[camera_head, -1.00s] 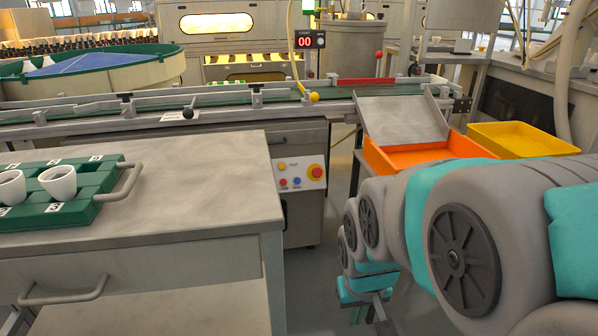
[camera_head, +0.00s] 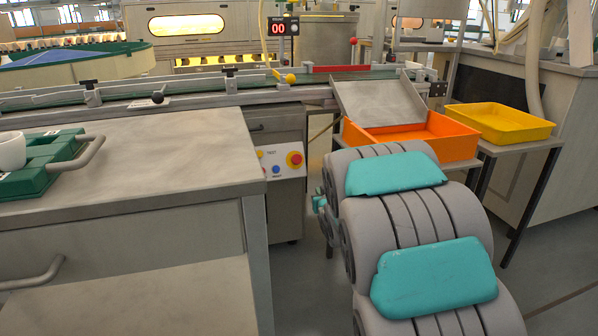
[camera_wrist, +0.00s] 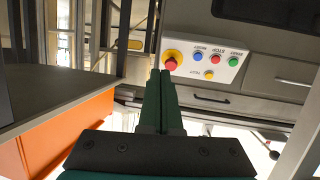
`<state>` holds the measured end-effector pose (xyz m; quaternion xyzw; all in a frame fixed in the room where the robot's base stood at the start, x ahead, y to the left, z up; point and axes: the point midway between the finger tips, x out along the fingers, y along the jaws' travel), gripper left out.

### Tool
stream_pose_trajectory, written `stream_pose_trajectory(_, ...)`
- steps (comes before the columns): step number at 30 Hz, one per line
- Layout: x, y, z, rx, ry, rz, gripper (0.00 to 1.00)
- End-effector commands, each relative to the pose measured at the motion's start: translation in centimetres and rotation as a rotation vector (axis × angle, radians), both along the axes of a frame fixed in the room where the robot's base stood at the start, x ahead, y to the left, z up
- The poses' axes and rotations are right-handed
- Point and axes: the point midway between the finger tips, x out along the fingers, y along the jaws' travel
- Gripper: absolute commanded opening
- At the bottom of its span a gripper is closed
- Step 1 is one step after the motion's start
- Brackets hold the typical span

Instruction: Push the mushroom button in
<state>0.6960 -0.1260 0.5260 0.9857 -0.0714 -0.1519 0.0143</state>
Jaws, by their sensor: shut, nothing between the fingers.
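The mushroom button (camera_head: 295,159) is red on a yellow base, at the right end of a white panel on the grey cabinet front. In the wrist view the mushroom button (camera_wrist: 171,62) shows just beyond my fingertips, near the panel's left end. My gripper (camera_wrist: 160,76) is shut and empty, its two dark green fingers side by side and pointing toward the button. The fingertips appear just below the button in that picture; whether they touch it I cannot tell. In the head view my arm covers most of my gripper.
The panel also carries small blue, red, green and yellow buttons (camera_wrist: 209,74). A grey workbench (camera_head: 130,160) with a green tray (camera_head: 40,168) stands at left. An orange bin (camera_head: 425,138) sits right of the cabinet under a chute, with a yellow tray (camera_head: 502,122) beyond. A conveyor runs behind.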

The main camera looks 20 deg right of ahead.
Motion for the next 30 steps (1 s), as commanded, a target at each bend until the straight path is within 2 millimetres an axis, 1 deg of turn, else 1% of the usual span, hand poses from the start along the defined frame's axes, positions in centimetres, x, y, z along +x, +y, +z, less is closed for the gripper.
stream_pose_trajectory(1,1.0,-0.3,-1.0,-0.002,-0.044,0.009,0.00)
stream_pose_trajectory(6,3.9,-0.6,-1.1,-0.007,-0.227,0.052,0.00)
stream_pose_trajectory(9,4.9,-0.7,-1.4,-0.005,-0.325,0.078,0.00)
stream_pose_trajectory(12,5.6,-0.6,-1.4,0.000,-0.417,0.105,0.00)
stream_pose_trajectory(19,6.1,-0.5,-1.4,0.008,-0.543,0.141,0.00)
stream_pose_trajectory(30,6.1,-0.4,-1.1,0.010,-0.568,0.148,0.00)
